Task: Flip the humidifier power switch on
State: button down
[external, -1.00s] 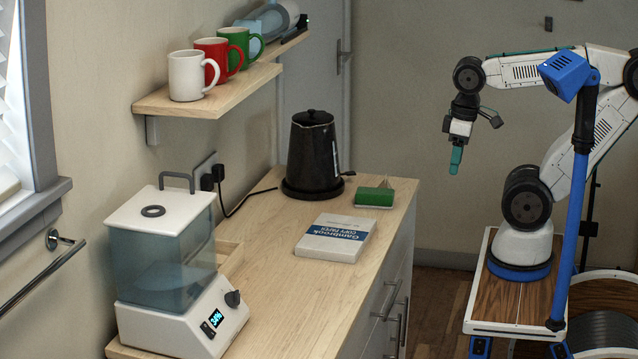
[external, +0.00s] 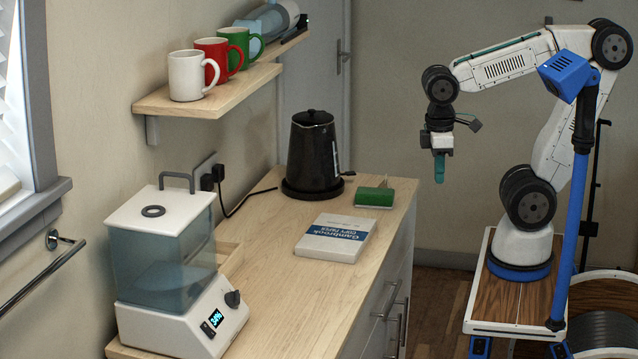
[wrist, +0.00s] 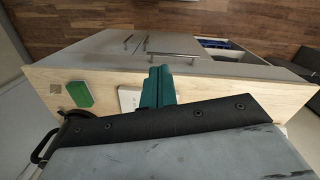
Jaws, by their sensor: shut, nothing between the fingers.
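The humidifier (external: 165,255) stands at the near left end of the counter, with a white lid and base and a bluish see-through tank. Its base has a small lit display reading about 34%, a dark knob (external: 233,299) and a small dark rocker switch (external: 208,330). I cannot tell the switch's position. My gripper (external: 439,168) is shut and empty, pointing down beyond the counter's right edge, far from the humidifier. Its teal fingers (wrist: 160,85) also show together in the wrist view, where the humidifier is not visible.
On the counter (external: 290,290) are a black kettle (external: 313,155), a green sponge-like block (external: 374,197) and a white paper pack (external: 335,238). A shelf (external: 215,98) with three mugs hangs above. Free counter lies between the paper pack and humidifier. Drawer handles project from the counter front.

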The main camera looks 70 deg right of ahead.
aim_at(206, 345)
jog(key=w+a+f+n+t+h, duration=0.15)
jog(key=w+a+n, duration=0.25)
jog(key=w+a, duration=0.45)
jog(key=w+a+f+n+t+h, duration=0.1)
jog(key=w+a+n+h, duration=0.3)
jog(key=a, duration=0.7)
jog(key=w+a+f+n+t+y, duration=0.2)
jog(key=a, duration=0.8)
jog(key=w+a+f+n+t+y, duration=0.1)
jog(key=w+a+f+n+t, duration=0.1)
jog(key=a, duration=0.8)
jog(key=w+a+f+n+t+y, duration=0.2)
jog(key=a+f, duration=0.1)
jog(key=a, duration=0.7)
jog(key=w+a+r+t+y, duration=0.1)
jog(key=w+a+r, duration=0.2)
jog(key=a+r, duration=0.1)
jog(key=shift+a+n, duration=0.4)
jog(key=x, duration=1.4)
jog(key=shift+w+r, duration=0.1)
jog(key=shift+r, duration=0.05)
